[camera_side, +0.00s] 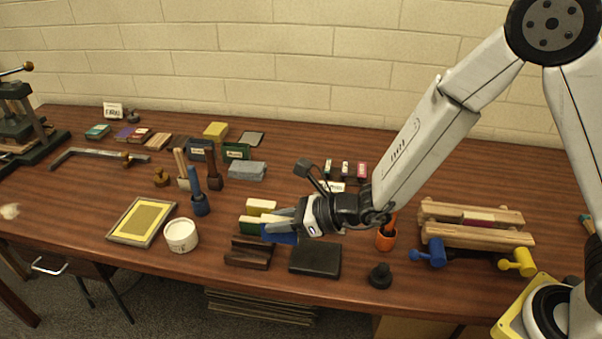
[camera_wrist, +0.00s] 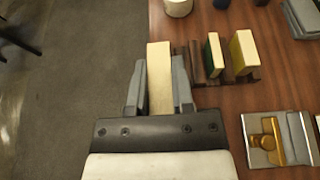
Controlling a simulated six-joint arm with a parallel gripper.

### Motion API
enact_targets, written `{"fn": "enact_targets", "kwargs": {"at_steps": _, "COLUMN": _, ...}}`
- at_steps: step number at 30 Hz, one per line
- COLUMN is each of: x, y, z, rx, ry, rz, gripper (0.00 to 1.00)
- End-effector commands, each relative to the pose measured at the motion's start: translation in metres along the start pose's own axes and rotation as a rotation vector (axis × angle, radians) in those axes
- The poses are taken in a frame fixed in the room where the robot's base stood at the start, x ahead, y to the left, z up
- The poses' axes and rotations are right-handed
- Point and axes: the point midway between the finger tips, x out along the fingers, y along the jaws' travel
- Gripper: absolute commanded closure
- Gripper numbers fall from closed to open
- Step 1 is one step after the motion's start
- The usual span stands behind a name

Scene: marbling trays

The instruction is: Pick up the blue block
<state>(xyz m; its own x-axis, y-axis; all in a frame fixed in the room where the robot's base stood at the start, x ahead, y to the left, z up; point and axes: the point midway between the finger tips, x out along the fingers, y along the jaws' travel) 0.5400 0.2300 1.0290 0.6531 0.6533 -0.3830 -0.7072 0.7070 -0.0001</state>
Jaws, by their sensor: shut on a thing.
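The blue block (camera_side: 280,238) is held in my gripper (camera_side: 284,222), its blue face showing below the fingers in the side view. In the wrist view my gripper (camera_wrist: 160,82) has its two grey fingers pressed on either side of a block (camera_wrist: 160,62) whose pale cream face is toward the camera; its blue side is hidden there. The held block appears beside the dark wooden rack (camera_side: 248,254), apart from the blocks in it. A green block (camera_wrist: 212,55) and a yellow block (camera_wrist: 243,52) stand in the rack, cream edges up.
A flat black slab (camera_side: 315,260) lies right of the rack, and a white tub (camera_side: 181,235) stands left of it. A yellow framed screen (camera_side: 142,221) lies further left. An orange cup (camera_side: 386,238) and a small black knob (camera_side: 380,275) stand to the right. The table's front edge is close.

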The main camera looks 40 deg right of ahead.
Motion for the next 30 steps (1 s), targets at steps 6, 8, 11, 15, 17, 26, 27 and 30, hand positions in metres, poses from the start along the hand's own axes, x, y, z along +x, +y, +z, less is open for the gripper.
{"fn": "enact_targets", "kwargs": {"at_steps": 6, "x": -0.03, "y": 0.011, "z": 0.002, "rx": 0.0, "ry": -0.002, "rz": -0.001, "gripper": 1.0}}
{"fn": "enact_targets", "kwargs": {"at_steps": 8, "x": -0.035, "y": 0.013, "z": 0.003, "rx": 0.0, "ry": -0.002, "rz": -0.001, "gripper": 1.0}}
{"fn": "enact_targets", "kwargs": {"at_steps": 11, "x": -0.042, "y": 0.015, "z": 0.003, "rx": 0.0, "ry": -0.001, "rz": -0.001, "gripper": 1.0}}
{"fn": "enact_targets", "kwargs": {"at_steps": 15, "x": -0.048, "y": 0.017, "z": 0.003, "rx": 0.0, "ry": -0.001, "rz": -0.001, "gripper": 1.0}}
{"fn": "enact_targets", "kwargs": {"at_steps": 17, "x": -0.049, "y": 0.018, "z": 0.003, "rx": 0.0, "ry": -0.001, "rz": 0.0, "gripper": 1.0}}
{"fn": "enact_targets", "kwargs": {"at_steps": 26, "x": -0.049, "y": 0.018, "z": 0.003, "rx": 0.0, "ry": -0.001, "rz": 0.0, "gripper": 1.0}}
{"fn": "enact_targets", "kwargs": {"at_steps": 27, "x": -0.049, "y": 0.018, "z": 0.003, "rx": 0.0, "ry": -0.001, "rz": 0.0, "gripper": 1.0}}
{"fn": "enact_targets", "kwargs": {"at_steps": 30, "x": -0.049, "y": 0.018, "z": 0.003, "rx": 0.0, "ry": -0.001, "rz": 0.0, "gripper": 1.0}}
